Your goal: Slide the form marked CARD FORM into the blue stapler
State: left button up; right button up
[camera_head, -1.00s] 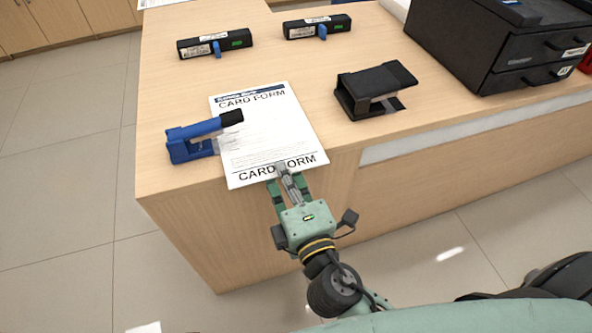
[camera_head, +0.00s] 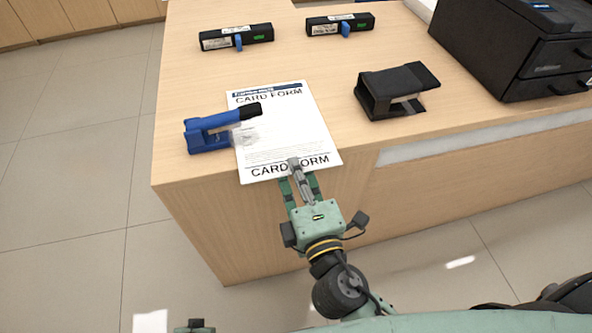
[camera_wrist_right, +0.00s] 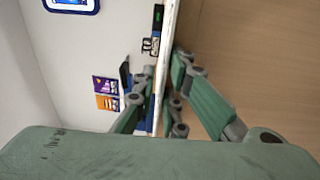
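The white CARD FORM sheet (camera_head: 290,125) lies on the counter, its front edge reaching past the counter's front edge. The blue stapler (camera_head: 208,136) stands at the sheet's left, its dark-tipped upper arm over the sheet's left side. Whether the sheet lies between its jaws is hard to tell. My right gripper (camera_head: 294,166) is shut on the sheet's front edge, one finger above and one below. In the right wrist view the sheet (camera_wrist_right: 168,50) shows edge-on between the fingers. A small part of my left gripper (camera_head: 195,326) shows at the bottom edge.
A black stapler-like device (camera_head: 395,92) stands to the right of the sheet. Two black devices with blue levers, a left one (camera_head: 237,37) and a right one (camera_head: 340,24), lie at the back. A black drawer unit (camera_head: 520,45) fills the back right.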

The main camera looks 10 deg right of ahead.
jog(key=o, duration=0.3)
jog(key=s, duration=1.2)
jog(key=shift+d, duration=0.45)
